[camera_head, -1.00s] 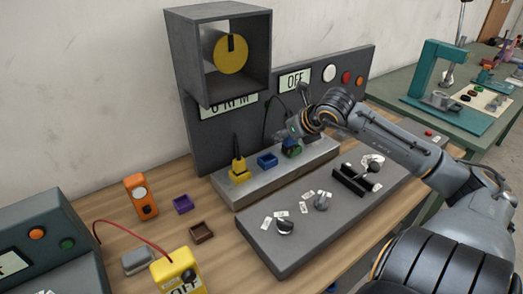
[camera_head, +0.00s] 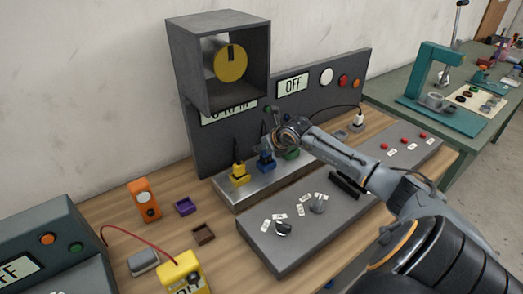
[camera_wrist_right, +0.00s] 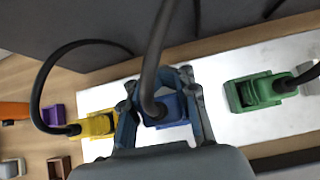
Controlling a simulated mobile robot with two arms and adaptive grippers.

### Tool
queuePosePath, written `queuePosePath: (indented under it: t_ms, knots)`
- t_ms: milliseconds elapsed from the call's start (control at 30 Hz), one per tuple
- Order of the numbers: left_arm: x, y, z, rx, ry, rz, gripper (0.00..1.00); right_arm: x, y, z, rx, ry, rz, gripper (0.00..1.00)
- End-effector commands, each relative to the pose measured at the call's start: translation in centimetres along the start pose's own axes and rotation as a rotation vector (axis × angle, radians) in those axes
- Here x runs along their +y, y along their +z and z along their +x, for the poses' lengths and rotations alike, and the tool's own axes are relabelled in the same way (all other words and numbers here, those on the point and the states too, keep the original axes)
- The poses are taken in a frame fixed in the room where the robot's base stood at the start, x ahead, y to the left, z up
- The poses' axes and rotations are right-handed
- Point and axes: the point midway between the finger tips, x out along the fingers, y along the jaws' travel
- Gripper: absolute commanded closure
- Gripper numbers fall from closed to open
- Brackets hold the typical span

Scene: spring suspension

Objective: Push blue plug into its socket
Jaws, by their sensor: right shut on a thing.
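The blue plug (camera_wrist_right: 172,108) has a thick dark cable rising from it. In the head view the blue plug (camera_head: 265,163) is at the blue socket in the metal strip (camera_head: 258,184). My right gripper (camera_head: 268,151) comes down on it from above and behind. In the right wrist view the two fingers of my right gripper (camera_wrist_right: 163,100) lie on either side of the plug and are shut on it. The plug hides the socket, so I cannot tell how deep it sits. My left gripper is not in view.
The yellow plug (camera_wrist_right: 98,124) and green plug (camera_wrist_right: 258,91) sit on the strip at either side of the blue one, close to my fingers. A dark back panel (camera_head: 215,145) stands behind. A grey control board (camera_head: 265,240) lies in front.

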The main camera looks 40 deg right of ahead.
Motion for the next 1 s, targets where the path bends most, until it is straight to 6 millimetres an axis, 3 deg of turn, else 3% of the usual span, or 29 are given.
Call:
queuePosePath:
  t_ms: [33, 133, 567, 600, 700, 1000]
  knots:
    - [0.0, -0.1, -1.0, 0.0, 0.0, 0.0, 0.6, 0.0, -0.5, 0.2, 0.007, 0.0, 0.003, 1.0]
    - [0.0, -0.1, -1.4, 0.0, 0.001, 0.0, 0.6, 0.0, -1.3, 1.1, 0.005, 0.0, 0.001, 1.0]
    - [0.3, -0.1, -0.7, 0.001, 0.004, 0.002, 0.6, 0.0, -2.0, 1.8, 0.003, -0.001, 0.0, 1.0]
    - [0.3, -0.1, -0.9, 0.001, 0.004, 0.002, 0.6, 0.0, -1.9, 1.6, 0.003, -0.001, 0.0, 0.71]
    - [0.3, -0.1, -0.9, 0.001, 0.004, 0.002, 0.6, 0.0, -1.9, 1.6, 0.003, -0.001, 0.0, 0.51]
    - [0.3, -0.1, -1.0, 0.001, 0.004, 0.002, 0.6, 0.0, -1.8, 1.6, 0.003, -0.001, 0.0, 0.48]
